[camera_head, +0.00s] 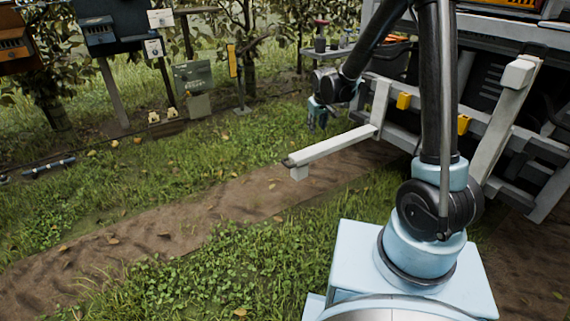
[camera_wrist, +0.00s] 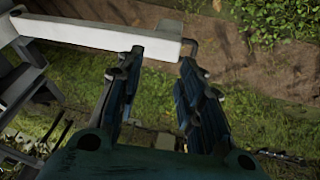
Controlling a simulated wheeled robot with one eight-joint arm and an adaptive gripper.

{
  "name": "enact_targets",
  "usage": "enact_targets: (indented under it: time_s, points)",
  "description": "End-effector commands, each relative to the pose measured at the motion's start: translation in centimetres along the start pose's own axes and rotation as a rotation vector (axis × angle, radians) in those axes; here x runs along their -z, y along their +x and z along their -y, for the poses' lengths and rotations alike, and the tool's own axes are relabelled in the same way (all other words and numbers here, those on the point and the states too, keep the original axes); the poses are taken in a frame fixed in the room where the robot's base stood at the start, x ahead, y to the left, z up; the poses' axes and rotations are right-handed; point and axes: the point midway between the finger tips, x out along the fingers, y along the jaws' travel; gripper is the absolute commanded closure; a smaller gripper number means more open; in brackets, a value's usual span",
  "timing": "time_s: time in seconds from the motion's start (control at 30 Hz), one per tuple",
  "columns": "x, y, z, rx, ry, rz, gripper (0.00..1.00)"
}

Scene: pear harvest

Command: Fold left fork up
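The left fork (camera_head: 335,146) is a pale grey bar folded down, sticking out level from the machine's frame, with a short block under its free end. In the wrist view the left fork (camera_wrist: 95,36) crosses the upper left, and its end with a small dark hook lies just beyond my fingertips. My gripper (camera_head: 318,124) hangs beyond the fork in the head view, apart from it. In the wrist view my gripper (camera_wrist: 158,62) has its two dark fingers spread, with nothing seen between them. Whether a fingertip touches the fork I cannot tell.
The right fork (camera_head: 508,115) stands folded up against the machine (camera_head: 490,75). Yellow latches (camera_head: 404,101) sit on the frame. A dirt track (camera_head: 150,225) and grass lie open to the left. Posts with boxes (camera_head: 193,77) and trees stand at the back left.

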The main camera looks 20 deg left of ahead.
Motion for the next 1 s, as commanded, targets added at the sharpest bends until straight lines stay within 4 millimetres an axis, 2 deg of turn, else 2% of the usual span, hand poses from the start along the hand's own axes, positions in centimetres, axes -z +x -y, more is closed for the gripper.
enact_targets:
  time_s: [0.03, 0.2, 0.43, 0.63, 0.77, 1.0]
  points:
    - [0.9, 1.4, 1.3, 0.003, -0.021, -0.008, 0.65]
    - [3.0, 5.9, 5.4, 0.011, -0.083, -0.031, 0.65]
    - [4.3, 10.5, 9.9, 0.02, -0.144, -0.057, 0.65]
    - [4.6, 12.1, 11.5, 0.022, -0.165, -0.066, 0.65]
    - [4.7, 12.8, 11.6, 0.022, -0.166, -0.066, 0.65]
    - [4.9, 15.4, 11.6, 0.022, -0.165, -0.066, 0.65]
